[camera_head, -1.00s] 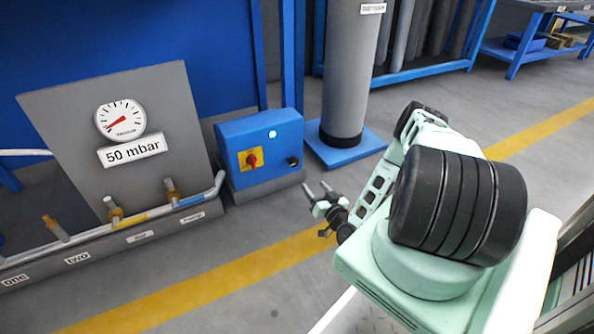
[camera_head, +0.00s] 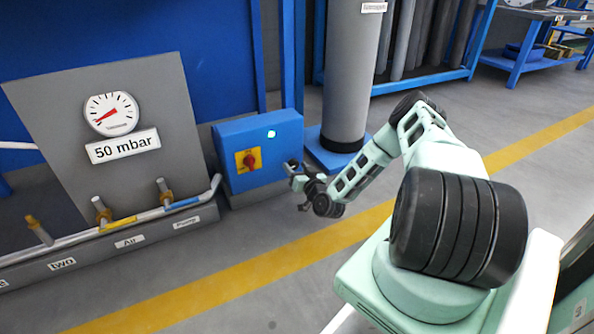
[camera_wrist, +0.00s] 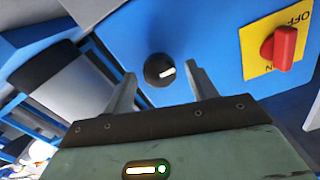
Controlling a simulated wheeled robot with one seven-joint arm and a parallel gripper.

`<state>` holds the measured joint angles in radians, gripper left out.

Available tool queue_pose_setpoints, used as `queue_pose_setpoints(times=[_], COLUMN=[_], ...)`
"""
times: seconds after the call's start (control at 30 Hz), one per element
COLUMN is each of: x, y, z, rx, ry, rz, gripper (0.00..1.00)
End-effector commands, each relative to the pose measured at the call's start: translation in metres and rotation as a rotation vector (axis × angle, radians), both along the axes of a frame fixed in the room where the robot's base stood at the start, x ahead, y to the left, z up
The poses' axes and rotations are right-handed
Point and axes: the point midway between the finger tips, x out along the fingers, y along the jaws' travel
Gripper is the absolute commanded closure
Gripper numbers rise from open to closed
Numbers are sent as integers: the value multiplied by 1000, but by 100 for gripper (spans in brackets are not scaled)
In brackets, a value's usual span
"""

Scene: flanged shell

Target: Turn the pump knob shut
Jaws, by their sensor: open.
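A round black knob (camera_wrist: 159,70) with a white pointer mark sits on the front of the blue box (camera_head: 232,150). In the wrist view it lies between the two fingertips of my gripper (camera_wrist: 160,84), which is open and empty. I cannot tell how far the fingers are from the knob. In the head view my gripper (camera_head: 298,176) is in front of the box's lower right, and the black knob is hidden behind it.
A red switch (camera_head: 249,160) on a yellow plate is left of my gripper. A gauge (camera_head: 111,113) above a 50 mbar sign and a pipe with several brass valves, labelled Air and Pump among others, stand left. A grey cylinder (camera_head: 350,80) stands behind.

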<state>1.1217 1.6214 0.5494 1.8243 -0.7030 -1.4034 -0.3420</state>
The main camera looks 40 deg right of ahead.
Motion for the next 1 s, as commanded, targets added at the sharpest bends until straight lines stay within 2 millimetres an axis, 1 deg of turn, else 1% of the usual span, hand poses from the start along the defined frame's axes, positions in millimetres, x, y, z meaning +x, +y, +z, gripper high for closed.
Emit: queue_pose_setpoints(times=[0.1,0.13,0.17,0.2,0.27,0.3,0.53,0.67,0.87,1.0], x=[0,0,0,0,0,0,-1,-1,-1,-1], y=[0,0,0,0,0,0,0,0,0,0], z=[0,0,0,0,0,0,0,1,2,2], rx=[0,0,0,0,0,0,10,44,153,267], ry=[0,0,0,0,0,0,-3,-13,-49,-85], rz=[0,0,0,0,0,0,0,0,0,0], gripper=[43,49,57,68,85,88,88,88,88,88])
